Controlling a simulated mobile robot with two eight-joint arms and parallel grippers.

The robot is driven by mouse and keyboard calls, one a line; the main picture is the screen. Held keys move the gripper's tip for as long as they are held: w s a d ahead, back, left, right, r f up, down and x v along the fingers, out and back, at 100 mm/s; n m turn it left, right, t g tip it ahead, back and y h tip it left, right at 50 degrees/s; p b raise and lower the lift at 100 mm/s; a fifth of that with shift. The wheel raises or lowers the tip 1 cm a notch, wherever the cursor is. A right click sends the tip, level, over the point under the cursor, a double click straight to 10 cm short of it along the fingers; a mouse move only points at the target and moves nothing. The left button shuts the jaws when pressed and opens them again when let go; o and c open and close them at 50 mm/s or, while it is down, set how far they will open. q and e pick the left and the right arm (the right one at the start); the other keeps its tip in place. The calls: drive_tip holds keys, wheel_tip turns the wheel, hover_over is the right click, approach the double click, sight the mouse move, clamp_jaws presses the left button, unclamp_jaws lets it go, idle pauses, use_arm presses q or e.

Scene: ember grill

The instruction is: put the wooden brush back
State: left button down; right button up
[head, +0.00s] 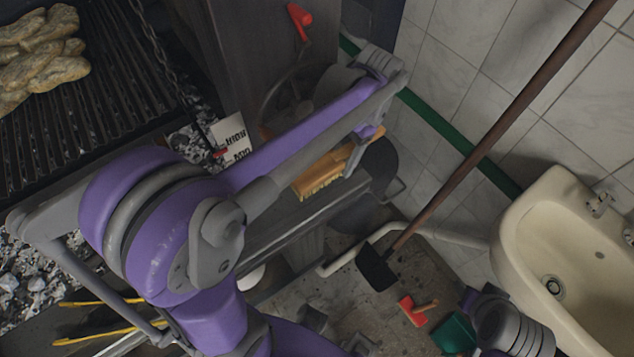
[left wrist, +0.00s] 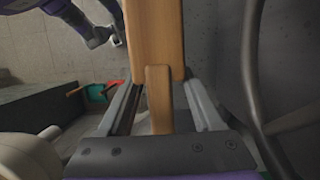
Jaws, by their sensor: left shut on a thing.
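The wooden brush (head: 318,177) has a light brown wooden body with pale bristles along one side. In the head view it is above the dark ledge beside the grill. My left gripper (head: 357,150) is shut on its wooden handle. In the left wrist view the brush's wooden body (left wrist: 155,35) rises from between the two fingers of my left gripper (left wrist: 160,100). The far part of the brush is cut off at the top there. My right gripper does not show; only part of a grey and purple arm is at the lower right of the head view.
The grill grate (head: 110,75) with several pieces of food (head: 38,60) is at upper left. Yellow-handled tongs (head: 100,315) lie lower left. A long-handled tool (head: 480,150) leans by the sink (head: 515,235). A red item (head: 412,312) and a green item (head: 455,334) are low down.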

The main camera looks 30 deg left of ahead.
use_arm(q)
drive_tip(key=shift+a, duration=0.1)
hover_over(332, 188)
drive_tip(key=w, duration=0.1)
drive_tip(key=f, duration=0.5)
drive_tip(key=shift+d, duration=0.3)
drive_tip(key=shift+f+b, duration=0.3)
drive_tip(key=shift+f, duration=1.9)
drive_tip(key=shift+f, duration=0.2)
drive_tip(key=shift+c, duration=0.2)
unclamp_jaws()
drive_tip(key=shift+r, duration=0.15)
